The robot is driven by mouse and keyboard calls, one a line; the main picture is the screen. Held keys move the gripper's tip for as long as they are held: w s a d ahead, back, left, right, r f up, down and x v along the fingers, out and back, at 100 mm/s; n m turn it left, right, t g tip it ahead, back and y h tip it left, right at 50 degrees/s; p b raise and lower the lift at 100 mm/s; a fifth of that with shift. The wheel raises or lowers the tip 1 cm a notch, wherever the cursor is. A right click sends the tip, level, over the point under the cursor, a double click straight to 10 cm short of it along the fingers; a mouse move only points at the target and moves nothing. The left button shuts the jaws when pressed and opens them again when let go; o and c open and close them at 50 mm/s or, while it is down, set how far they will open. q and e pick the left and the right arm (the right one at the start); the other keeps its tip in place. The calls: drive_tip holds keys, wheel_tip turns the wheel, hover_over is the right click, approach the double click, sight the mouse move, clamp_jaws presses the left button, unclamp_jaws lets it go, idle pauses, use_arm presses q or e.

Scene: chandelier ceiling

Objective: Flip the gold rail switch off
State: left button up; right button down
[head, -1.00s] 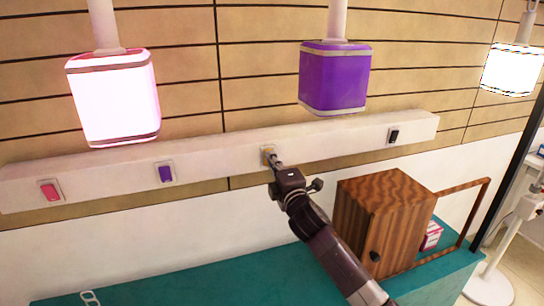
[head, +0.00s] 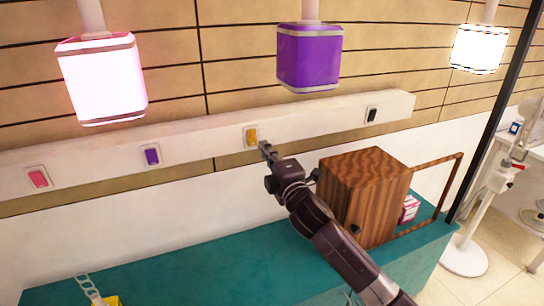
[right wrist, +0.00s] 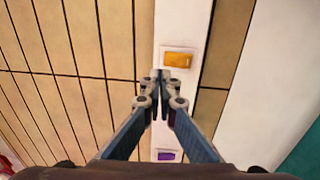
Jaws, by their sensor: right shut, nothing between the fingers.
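The gold switch (head: 251,136) sits on the white wall rail (head: 210,147), between the purple switch (head: 152,156) and the black switch (head: 372,115). In the right wrist view the gold switch (right wrist: 178,60) is fully visible just beyond my fingertips. My right gripper (head: 266,148) is shut and empty, just below and to the right of the gold switch, with a small gap apparent. The right wrist view shows its closed fingertips (right wrist: 160,76) over the rail. My left gripper is out of view.
A pink switch (head: 38,178) is at the rail's left. Pink-white (head: 102,82), purple (head: 309,58) and white (head: 479,48) lamps hang above. A wooden box (head: 364,196) stands right of my right arm on the teal counter (head: 215,270), whose middle is largely clear.

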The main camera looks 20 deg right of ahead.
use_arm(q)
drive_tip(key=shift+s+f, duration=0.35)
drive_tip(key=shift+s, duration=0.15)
use_arm(e)
drive_tip(key=s, duration=0.2)
drive_tip(key=s+r, duration=0.1)
drive_tip(key=s, duration=0.2)
drive_tip(key=shift+s, duration=0.1)
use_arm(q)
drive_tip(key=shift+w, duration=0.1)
